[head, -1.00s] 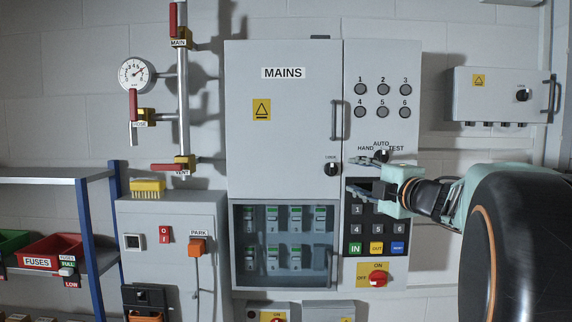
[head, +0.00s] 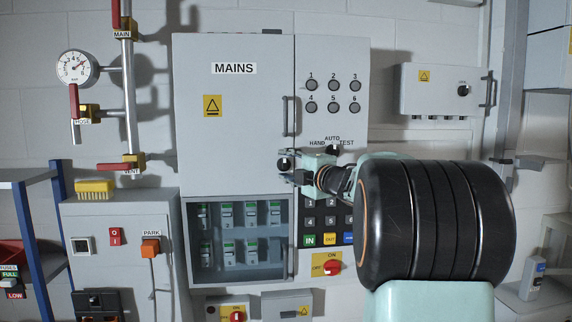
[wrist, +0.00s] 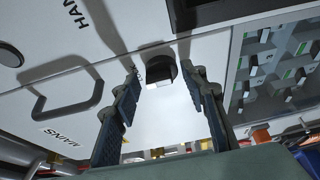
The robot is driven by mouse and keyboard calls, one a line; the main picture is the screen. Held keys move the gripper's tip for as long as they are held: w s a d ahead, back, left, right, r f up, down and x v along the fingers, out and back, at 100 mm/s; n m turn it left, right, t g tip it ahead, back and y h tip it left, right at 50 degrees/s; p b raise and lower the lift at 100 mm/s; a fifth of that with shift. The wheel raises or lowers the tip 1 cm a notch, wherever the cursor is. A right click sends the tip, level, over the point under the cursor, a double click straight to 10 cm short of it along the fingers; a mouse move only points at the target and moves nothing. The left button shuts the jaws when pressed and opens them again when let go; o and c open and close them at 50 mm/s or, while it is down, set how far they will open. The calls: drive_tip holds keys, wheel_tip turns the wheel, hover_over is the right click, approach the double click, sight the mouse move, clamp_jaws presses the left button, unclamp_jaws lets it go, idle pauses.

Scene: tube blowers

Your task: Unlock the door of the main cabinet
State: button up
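The main cabinet (head: 235,140), marked MAINS, has its upper door shut on the wall. The door has a tall handle (head: 290,116), which also shows in the wrist view (wrist: 68,92). The black lock knob (head: 284,163) is low on the door's right side. In the wrist view the knob (wrist: 160,70) lies between the lines of my fingertips, with a gap on each side. My gripper (head: 287,172) is open and empty, right at the knob. I cannot tell whether the fingertips reach past its front. My fingers hide part of the knob's surroundings in the head view.
Right of the door are numbered lamps (head: 333,95), a HAND/AUTO/TEST selector (head: 333,150), a keypad (head: 330,222) and a red switch (head: 332,268). A windowed fuse compartment (head: 238,270) lies below the door. A smaller grey cabinet (head: 440,90) hangs at the right.

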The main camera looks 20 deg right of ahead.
drive_tip(key=shift+r, duration=0.15)
drive_tip(key=c, duration=1)
